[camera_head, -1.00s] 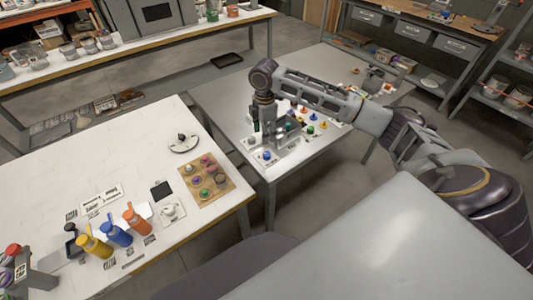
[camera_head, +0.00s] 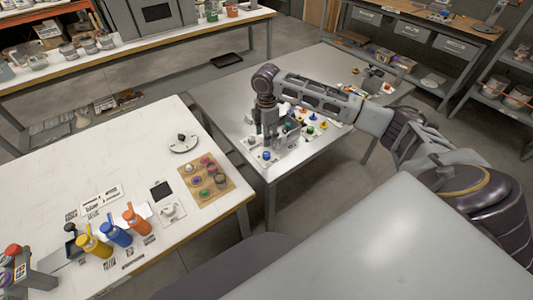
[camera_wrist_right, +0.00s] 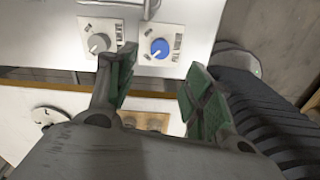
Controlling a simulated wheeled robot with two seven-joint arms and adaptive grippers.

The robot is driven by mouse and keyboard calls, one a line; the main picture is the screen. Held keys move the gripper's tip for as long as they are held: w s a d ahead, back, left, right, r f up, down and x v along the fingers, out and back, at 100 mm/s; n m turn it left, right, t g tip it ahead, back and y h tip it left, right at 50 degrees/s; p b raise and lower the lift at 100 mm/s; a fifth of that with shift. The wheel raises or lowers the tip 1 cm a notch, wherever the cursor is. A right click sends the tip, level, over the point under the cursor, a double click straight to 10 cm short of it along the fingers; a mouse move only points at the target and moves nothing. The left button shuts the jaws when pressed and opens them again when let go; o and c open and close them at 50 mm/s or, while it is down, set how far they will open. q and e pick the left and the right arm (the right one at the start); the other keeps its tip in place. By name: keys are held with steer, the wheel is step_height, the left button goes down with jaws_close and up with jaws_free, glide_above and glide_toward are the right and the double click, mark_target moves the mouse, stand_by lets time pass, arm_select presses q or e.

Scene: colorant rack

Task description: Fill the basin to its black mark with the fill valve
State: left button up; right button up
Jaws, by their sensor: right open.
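A blue knob (camera_head: 266,156) on a small white plate stands at the near left corner of the middle table. In the right wrist view the blue knob (camera_wrist_right: 160,48) has a printed label beside it, too small to read surely; it looks like the fill valve. A grey knob (camera_wrist_right: 98,43) on its own plate is left of it. My right gripper (camera_wrist_right: 160,68) is open and empty, its green-padded fingers apart, with the blue knob showing beyond the gap between the tips. In the head view my right gripper (camera_head: 268,140) hangs just above the knobs. The basin and its black mark cannot be made out.
Several coloured small pieces (camera_head: 311,116) lie on the middle table right of my gripper. The white left table (camera_head: 90,150) carries yellow, blue and orange bottles (camera_head: 118,233) and a wooden board (camera_head: 190,188) with coloured pots. A floor gap separates the tables.

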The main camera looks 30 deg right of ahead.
mark_target(267, 153)
step_height(267, 153, down, 11)
steer(key=shift+r, duration=0.1)
stand_by(0.5)
